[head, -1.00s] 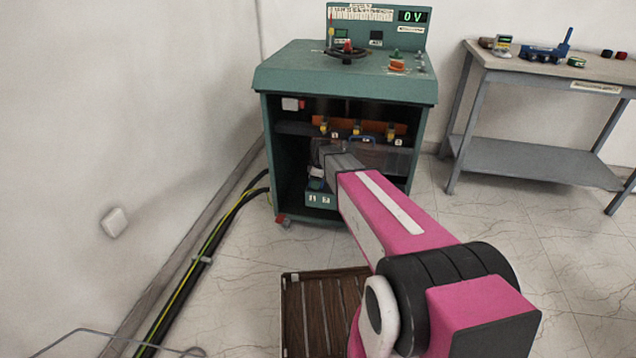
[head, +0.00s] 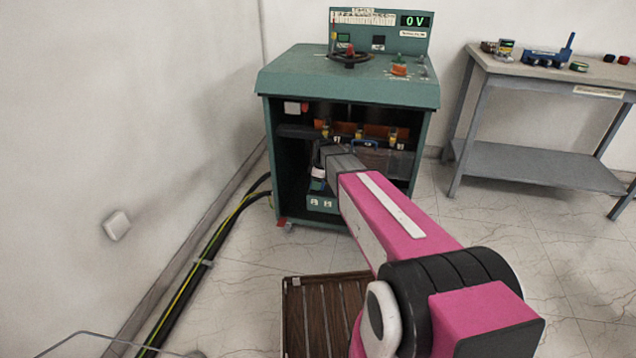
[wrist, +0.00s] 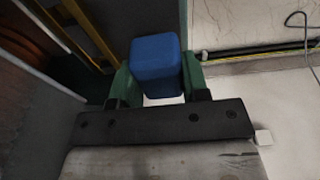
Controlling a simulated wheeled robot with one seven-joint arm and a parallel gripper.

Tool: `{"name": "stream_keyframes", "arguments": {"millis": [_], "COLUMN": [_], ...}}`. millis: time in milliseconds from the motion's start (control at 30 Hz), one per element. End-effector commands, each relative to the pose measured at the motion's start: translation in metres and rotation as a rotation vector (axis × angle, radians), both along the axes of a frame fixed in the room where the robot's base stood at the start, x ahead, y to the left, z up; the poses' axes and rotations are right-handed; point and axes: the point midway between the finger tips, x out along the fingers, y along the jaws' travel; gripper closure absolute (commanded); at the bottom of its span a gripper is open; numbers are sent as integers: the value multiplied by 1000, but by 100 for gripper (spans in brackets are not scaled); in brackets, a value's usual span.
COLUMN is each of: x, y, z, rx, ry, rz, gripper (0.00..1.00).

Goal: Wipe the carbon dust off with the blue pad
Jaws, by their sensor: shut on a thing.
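In the wrist view my gripper (wrist: 157,84) is shut on the blue pad (wrist: 156,62), a blue block with rounded edges held between two green fingers. In the head view my arm reaches into the open front of the green cabinet (head: 345,90), and its own end hides the gripper and pad there. The cabinet's inside is dark, with an orange-brown strip (head: 372,131) and yellow-topped fittings along a shelf. I cannot make out the carbon dust in either view.
A wooden slatted platform (head: 320,318) lies on the floor below my arm. Black and yellow-green cables (head: 205,264) run along the left wall. A grey workbench (head: 545,84) with small items stands at right. The cabinet's side walls and shelf bound the space around my arm.

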Motion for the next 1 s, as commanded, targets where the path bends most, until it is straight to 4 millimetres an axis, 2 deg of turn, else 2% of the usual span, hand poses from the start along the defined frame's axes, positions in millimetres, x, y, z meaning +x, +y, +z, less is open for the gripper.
{"name": "stream_keyframes", "arguments": {"millis": [1000], "x": [-85], "y": [27], "z": [1], "rx": [0], "ry": [0], "rz": [1], "gripper": [77]}}
